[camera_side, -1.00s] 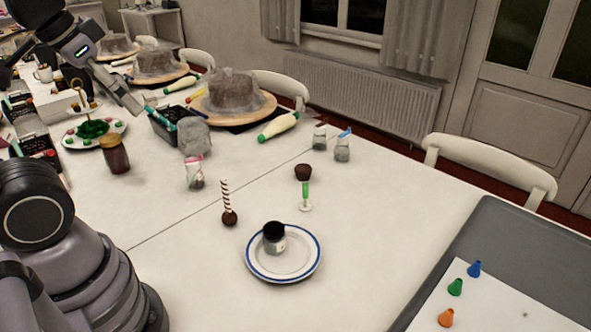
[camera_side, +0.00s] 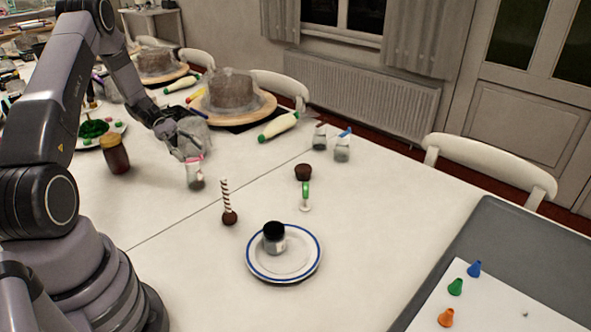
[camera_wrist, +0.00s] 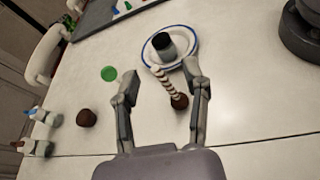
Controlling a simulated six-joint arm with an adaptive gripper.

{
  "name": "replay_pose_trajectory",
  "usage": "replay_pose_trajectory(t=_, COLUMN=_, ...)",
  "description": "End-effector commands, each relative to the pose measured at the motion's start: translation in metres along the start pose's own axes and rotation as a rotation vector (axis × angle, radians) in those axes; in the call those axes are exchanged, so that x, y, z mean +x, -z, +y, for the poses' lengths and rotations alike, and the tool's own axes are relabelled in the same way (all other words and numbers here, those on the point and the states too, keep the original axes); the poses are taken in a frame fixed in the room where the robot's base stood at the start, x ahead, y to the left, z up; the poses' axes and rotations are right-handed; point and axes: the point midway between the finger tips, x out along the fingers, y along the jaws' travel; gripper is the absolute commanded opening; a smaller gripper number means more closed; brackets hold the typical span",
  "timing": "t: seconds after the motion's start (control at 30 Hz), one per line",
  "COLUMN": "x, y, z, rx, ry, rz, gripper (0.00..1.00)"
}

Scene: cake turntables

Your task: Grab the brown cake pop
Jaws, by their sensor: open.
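The brown cake pop (camera_side: 229,217) stands on the white table with its ball down and its striped stick pointing up. In the wrist view the cake pop (camera_wrist: 179,101) appears between my open fingers, nearer the right one, with its stick slanting up to the left. My gripper (camera_side: 187,152) is above the table, behind and left of the cake pop in the side view, apart from it. In the wrist view my gripper (camera_wrist: 161,76) is open, with nothing held.
A blue-rimmed plate (camera_side: 258,270) with a black-lidded jar (camera_side: 274,238) is close by. The front right table is clear up to a grey tray (camera_side: 500,225).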

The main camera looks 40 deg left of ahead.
Motion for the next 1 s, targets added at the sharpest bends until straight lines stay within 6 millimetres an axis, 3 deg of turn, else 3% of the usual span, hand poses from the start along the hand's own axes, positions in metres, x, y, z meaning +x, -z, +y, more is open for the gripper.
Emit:
replay_pose_trajectory(t=0.03, x=-0.005, y=0.026, z=-0.008, rx=-0.061, ry=-0.072, rz=-0.066, gripper=0.46)
replay_pose_trajectory(t=0.1, x=-0.009, y=0.053, z=-0.016, rx=-0.119, ry=-0.156, rz=-0.142, gripper=0.46)
replay_pose_trajectory(t=0.2, x=-0.012, y=0.082, z=-0.028, rx=-0.178, ry=-0.254, rz=-0.227, gripper=0.46)
replay_pose_trajectory(t=0.33, x=-0.013, y=0.102, z=-0.037, rx=-0.218, ry=-0.325, rz=-0.289, gripper=0.46)
replay_pose_trajectory(t=0.47, x=-0.005, y=0.104, z=-0.036, rx=-0.228, ry=-0.344, rz=-0.307, gripper=0.46)
replay_pose_trajectory(t=0.8, x=0.053, y=0.087, z=-0.013, rx=-0.228, ry=-0.340, rz=-0.306, gripper=0.46)
replay_pose_trajectory(t=1.0, x=0.066, y=0.083, z=-0.007, rx=-0.228, ry=-0.342, rz=-0.304, gripper=0.46)
